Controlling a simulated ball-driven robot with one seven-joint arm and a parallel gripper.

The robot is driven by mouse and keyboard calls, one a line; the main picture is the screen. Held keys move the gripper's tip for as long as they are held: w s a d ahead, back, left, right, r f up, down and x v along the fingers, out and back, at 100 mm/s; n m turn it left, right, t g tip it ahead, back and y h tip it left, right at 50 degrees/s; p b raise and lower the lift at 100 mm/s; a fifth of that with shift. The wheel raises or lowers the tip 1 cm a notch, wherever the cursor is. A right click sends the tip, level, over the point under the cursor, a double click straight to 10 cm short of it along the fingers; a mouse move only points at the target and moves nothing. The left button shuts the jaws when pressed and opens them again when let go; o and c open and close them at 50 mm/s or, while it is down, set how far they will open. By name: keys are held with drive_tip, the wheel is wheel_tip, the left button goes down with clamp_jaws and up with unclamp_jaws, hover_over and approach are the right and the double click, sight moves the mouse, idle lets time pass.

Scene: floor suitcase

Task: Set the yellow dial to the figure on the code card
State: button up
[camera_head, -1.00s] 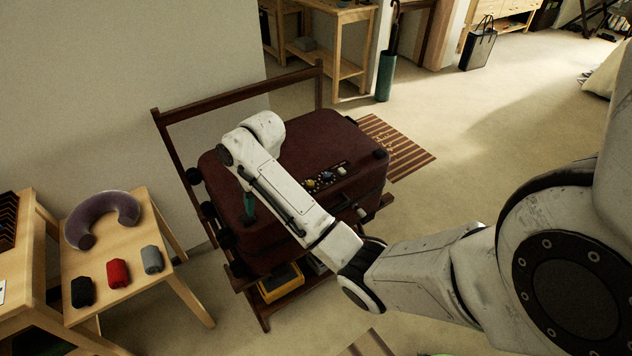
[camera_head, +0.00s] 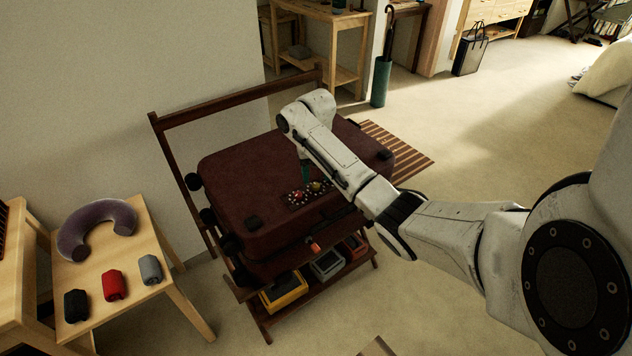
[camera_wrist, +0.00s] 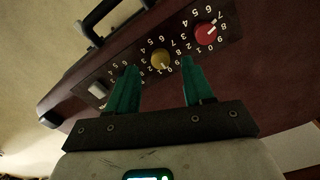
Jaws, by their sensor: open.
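The yellow dial (camera_wrist: 160,58) sits on a dark number panel (camera_wrist: 176,29) on the maroon suitcase (camera_head: 235,165). A ring of white figures surrounds it; I cannot read its setting for certain. A red dial (camera_wrist: 205,33) is to its right in the wrist view. My gripper (camera_wrist: 159,66) is open, its green fingers on either side of the yellow dial in the picture; I cannot tell whether they touch it. The left finger covers part of the panel. In the head view my gripper (camera_head: 306,172) points down at the panel (camera_head: 298,197). I cannot make out a code card.
The suitcase rests on a dark wooden rack (camera_head: 228,98) against the wall. Yellow, grey and red boxes sit on its lower shelf. A wooden stool (camera_head: 150,262) at left holds a neck pillow (camera_head: 82,229) and three small rolls.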

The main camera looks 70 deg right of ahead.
sight(316, 186)
drive_tip(key=shift+f, duration=1.4)
clamp_jaws()
